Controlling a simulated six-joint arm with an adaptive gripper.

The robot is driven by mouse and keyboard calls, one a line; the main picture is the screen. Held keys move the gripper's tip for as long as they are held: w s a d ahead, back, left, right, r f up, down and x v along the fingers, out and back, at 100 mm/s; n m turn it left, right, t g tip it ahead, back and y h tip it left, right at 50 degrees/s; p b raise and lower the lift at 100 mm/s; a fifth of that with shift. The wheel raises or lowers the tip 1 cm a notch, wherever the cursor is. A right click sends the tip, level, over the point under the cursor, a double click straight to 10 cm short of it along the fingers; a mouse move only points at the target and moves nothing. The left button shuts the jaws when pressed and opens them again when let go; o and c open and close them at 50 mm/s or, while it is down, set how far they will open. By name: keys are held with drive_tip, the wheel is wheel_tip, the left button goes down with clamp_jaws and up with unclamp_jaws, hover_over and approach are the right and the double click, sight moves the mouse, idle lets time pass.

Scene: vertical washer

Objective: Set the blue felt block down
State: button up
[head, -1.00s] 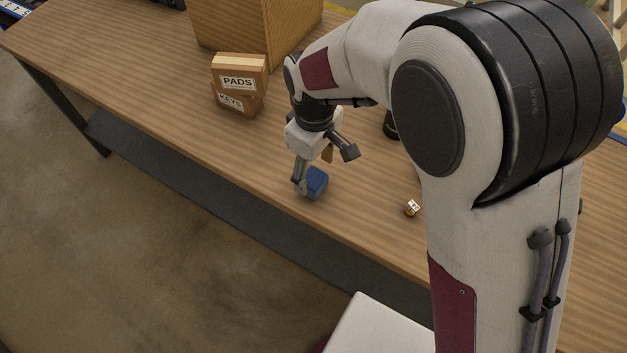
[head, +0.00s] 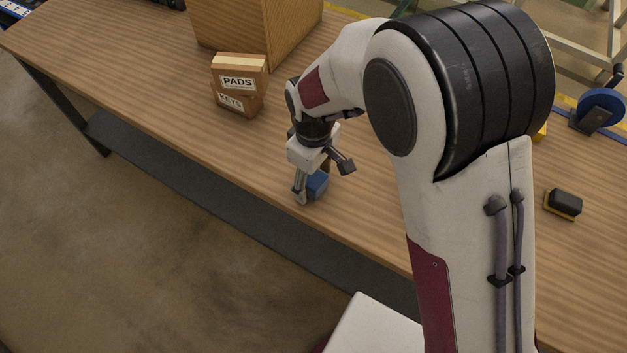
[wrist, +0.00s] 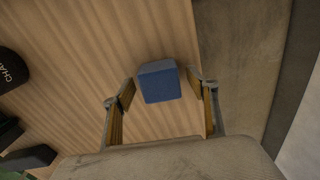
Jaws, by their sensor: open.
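The blue felt block (head: 317,184) rests on the wooden table near its front edge. My gripper (head: 325,184) is open just above and around it in the head view, with one finger on the near side of the block. In the wrist view, the blue felt block (wrist: 159,81) lies between and a little beyond the two spread fingertips of my gripper (wrist: 162,88), with a gap on each side. The block's underside is hidden.
Stacked boxes labelled PADS and KEYS (head: 239,84) stand at the back left, before a large wooden box (head: 252,30). A black-and-yellow item (head: 563,204) lies at the right. The table's front edge is close to the block. The table's left part (head: 110,70) is clear.

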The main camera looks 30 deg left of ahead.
sight(314, 177)
idle(0.4)
drive_tip(key=c, duration=1.2)
drive_tip(key=shift+r, duration=5)
